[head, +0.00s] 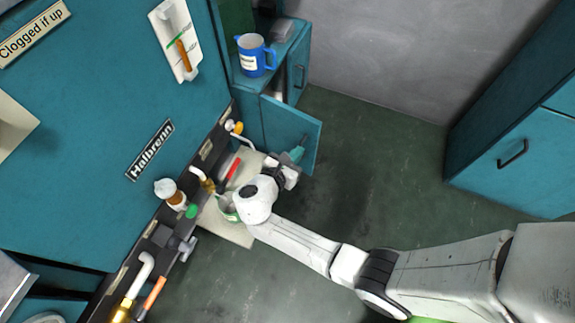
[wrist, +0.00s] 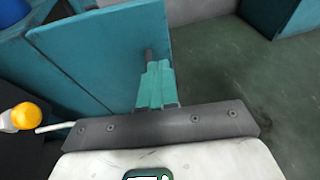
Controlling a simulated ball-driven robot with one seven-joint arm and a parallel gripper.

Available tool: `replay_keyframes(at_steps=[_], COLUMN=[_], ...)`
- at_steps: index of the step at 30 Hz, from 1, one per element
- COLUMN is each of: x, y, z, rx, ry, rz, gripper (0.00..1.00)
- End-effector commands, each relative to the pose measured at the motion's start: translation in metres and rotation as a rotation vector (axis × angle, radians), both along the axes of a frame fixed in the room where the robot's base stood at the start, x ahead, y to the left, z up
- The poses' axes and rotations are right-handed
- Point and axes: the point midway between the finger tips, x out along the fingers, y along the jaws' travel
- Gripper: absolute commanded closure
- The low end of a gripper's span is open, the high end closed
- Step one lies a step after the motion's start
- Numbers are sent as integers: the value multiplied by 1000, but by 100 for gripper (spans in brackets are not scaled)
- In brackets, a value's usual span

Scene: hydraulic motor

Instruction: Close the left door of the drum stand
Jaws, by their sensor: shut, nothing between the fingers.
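The drum stand (head: 274,78) is a teal cabinet at the top middle of the head view, against the grey wall. Its left door (head: 283,124) is a flat teal panel that stands open, swung out into the room. The door fills the upper left of the wrist view (wrist: 85,55). A short dark handle (wrist: 148,55) shows on it. My gripper (head: 298,152) is at the door's lower part, with its teal fingers (wrist: 157,75) together and empty. The fingertips are close to the handle; I cannot tell whether they touch. The other door (head: 298,72) looks shut.
A blue jug (head: 254,58) stands on top of the stand. A large teal machine (head: 90,110) with pipes and valves along its edge is at left. A teal cabinet (head: 520,165) is at right. Dark green floor between is clear.

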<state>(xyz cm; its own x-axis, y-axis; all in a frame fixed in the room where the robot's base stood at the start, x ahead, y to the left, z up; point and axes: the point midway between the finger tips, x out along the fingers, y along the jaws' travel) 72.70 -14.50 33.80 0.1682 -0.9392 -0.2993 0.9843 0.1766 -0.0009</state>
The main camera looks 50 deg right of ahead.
Motion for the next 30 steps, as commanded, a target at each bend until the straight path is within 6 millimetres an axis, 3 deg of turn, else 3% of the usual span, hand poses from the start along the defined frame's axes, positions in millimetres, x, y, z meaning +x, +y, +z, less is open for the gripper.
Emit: replay_keyframes(at_steps=[3,6,12,30], x=[3,6,10,10], y=[-22,-37,-56,-62], z=[-11,-10,-8,-6], rx=[0,0,0,1], ry=[0,-2,-2,0], rz=[-5,-4,-2,14], gripper=[100,100,100,100])
